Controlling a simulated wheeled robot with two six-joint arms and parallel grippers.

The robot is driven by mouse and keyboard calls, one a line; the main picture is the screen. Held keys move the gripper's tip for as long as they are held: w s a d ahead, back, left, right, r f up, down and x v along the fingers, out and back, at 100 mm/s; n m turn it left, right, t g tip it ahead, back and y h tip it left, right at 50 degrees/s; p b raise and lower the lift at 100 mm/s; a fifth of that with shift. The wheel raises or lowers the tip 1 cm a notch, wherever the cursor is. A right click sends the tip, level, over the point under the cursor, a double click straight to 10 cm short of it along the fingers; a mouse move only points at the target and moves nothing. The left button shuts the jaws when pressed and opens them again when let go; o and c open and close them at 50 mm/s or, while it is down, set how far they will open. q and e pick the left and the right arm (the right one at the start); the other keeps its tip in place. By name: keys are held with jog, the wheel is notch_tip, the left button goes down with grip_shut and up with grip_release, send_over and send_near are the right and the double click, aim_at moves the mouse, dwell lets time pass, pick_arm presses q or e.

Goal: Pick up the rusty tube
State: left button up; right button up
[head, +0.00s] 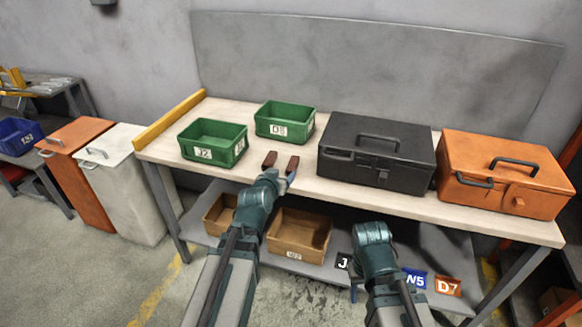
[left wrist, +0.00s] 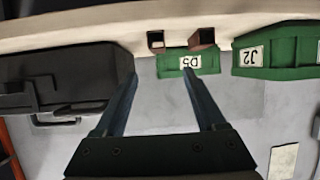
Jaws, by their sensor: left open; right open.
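Two short, hollow, rusty-brown pieces lie near the bench's front edge, ahead of my left gripper. In the head view they are a left piece (head: 269,159) and a right piece (head: 292,165). The upside-down left wrist view shows them as a right piece (left wrist: 203,40) and a left piece (left wrist: 156,41). I cannot tell which one is the rusty tube. My left gripper (head: 280,176) is open and empty, its fingers (left wrist: 160,74) spread and apart from both pieces.
Green bins J2 (head: 205,153) and D5 (head: 280,132) stand behind the pieces. A black toolbox (head: 365,172) and an orange toolbox (head: 500,195) fill the bench's right side. Brown bins, including one in front (head: 296,251), sit on the lower shelf. Bare bench top (head: 240,175) surrounds the pieces.

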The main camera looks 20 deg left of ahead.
aim_at(292, 165)
pick_arm(q)
jog(key=b+x, duration=0.2)
jog(key=x, duration=0.5)
jog(key=shift+w+f+b, duration=0.2)
jog(key=shift+f+b, duration=0.05)
jog(key=shift+b, duration=0.15)
jog(key=shift+w+f, duration=0.1)
jog(key=shift+w, duration=0.25)
jog(key=b+x, duration=0.2)
jog(key=x, duration=0.3)
jog(key=shift+w+d+f, duration=0.1)
jog(key=shift+d+f, duration=0.1)
grip_shut()
